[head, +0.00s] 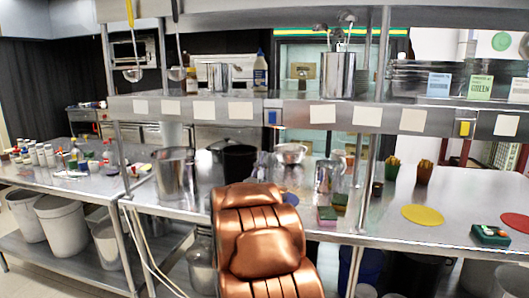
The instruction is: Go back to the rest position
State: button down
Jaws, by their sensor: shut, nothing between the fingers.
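A copper-coloured part of my own arm (262,252) rises from the bottom centre of the head view, in front of the steel counter (385,222). My gripper cannot be made out in this view. The arm part hides a piece of the counter's front edge and some of what stands behind it.
Steel pots (174,175) and a steel bowl (290,153) stand on the counter. A yellow disc (422,215), a red disc (516,222) and a green box (490,236) lie at right. A shelf (240,110) runs above. White bins (62,225) stand below left.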

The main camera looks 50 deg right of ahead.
jog(key=shift+s+a+f, duration=0.1)
jog(key=shift+a+f, duration=0.2)
jog(key=shift+f, duration=0.05)
dwell(0.5)
